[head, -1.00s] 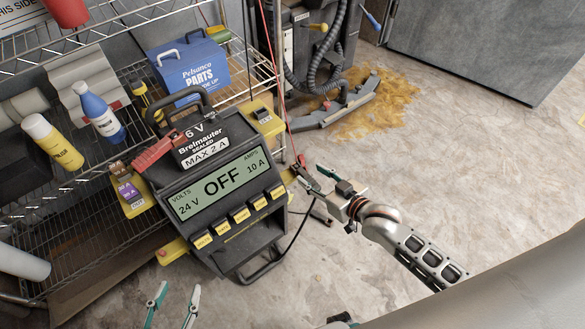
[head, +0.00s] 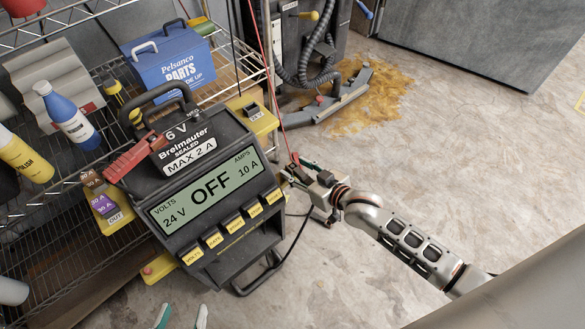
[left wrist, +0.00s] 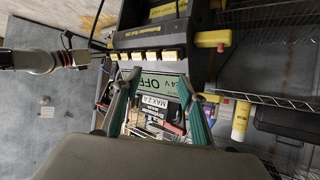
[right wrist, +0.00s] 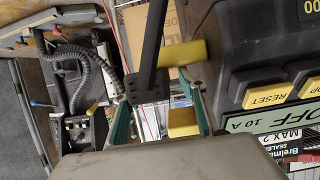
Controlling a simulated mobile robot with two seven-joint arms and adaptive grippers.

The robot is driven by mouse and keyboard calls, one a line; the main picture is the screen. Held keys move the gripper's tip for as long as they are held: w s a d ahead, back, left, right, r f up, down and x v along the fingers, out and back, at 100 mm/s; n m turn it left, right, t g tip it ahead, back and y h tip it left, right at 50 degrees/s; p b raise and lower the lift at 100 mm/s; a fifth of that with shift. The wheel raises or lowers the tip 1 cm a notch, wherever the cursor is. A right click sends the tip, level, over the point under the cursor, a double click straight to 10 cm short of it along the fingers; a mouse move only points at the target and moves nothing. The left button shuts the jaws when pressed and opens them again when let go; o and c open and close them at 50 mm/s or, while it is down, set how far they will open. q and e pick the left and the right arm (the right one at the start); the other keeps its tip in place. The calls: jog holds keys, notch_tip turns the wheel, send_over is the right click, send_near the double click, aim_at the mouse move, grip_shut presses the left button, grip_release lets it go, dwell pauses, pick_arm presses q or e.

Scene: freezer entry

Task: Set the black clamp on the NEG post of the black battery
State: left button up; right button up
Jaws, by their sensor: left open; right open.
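The black battery (head: 226,130), labelled 6 V and MAX 2 A, stands behind the charger's OFF display. A red clamp (head: 133,157) lies at its left side; it also shows in the left wrist view (left wrist: 172,127). I cannot make out the NEG post. My right gripper (head: 297,172) is open beside the charger's right side. In the right wrist view a long black piece (right wrist: 151,55) shows between its fingers; I cannot tell whether it is the black clamp. My left gripper (head: 181,318) is open at the bottom edge; its teal fingers show in the left wrist view (left wrist: 156,82).
The black charger (head: 222,240) has yellow buttons and a front handle. A black cable hangs at its right. Wire shelves (head: 60,240) hold bottles and a blue parts box (head: 170,68). The floor (head: 430,150) on the right is mostly clear, with a brown spill (head: 375,100).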

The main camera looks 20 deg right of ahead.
aim_at(296, 168)
pick_arm(q)
jog(key=shift+d+r, duration=0.1)
jog(key=shift+d, duration=0.05)
pick_arm(e)
jog(key=shift+w, duration=0.15)
grip_shut()
jog(key=shift+r, duration=0.1)
jog(key=shift+r, duration=0.3)
jog(key=r+p, duration=0.1)
jog(key=r, duration=0.2)
jog(key=shift+w+r+p, duration=0.15)
jog(key=shift+w+p, duration=0.05)
jog(key=shift+p, duration=0.15)
notch_tip(296, 168, up, 5)
jog(key=shift+w+f+p, duration=0.1)
jog(key=shift+f+p, duration=0.05)
jog(key=shift+p, duration=0.8)
pick_arm(q)
jog(key=s+a+f+m+y+p, duration=0.1)
jog(key=s+a+y+p, duration=0.1)
jog(key=a+p, duration=0.3)
jog(key=w+r+p, duration=0.3)
jog(key=r, duration=0.3)
jog(key=shift+w+a+r+h+p, duration=0.2)
jog(key=shift+w+r+h+p, duration=0.05)
jog(key=shift+r+h+p, duration=0.1)
pick_arm(e)
notch_tip(296, 168, up, 15)
jog(key=shift+s+r, duration=0.2)
jog(key=shift+s, duration=0.1)
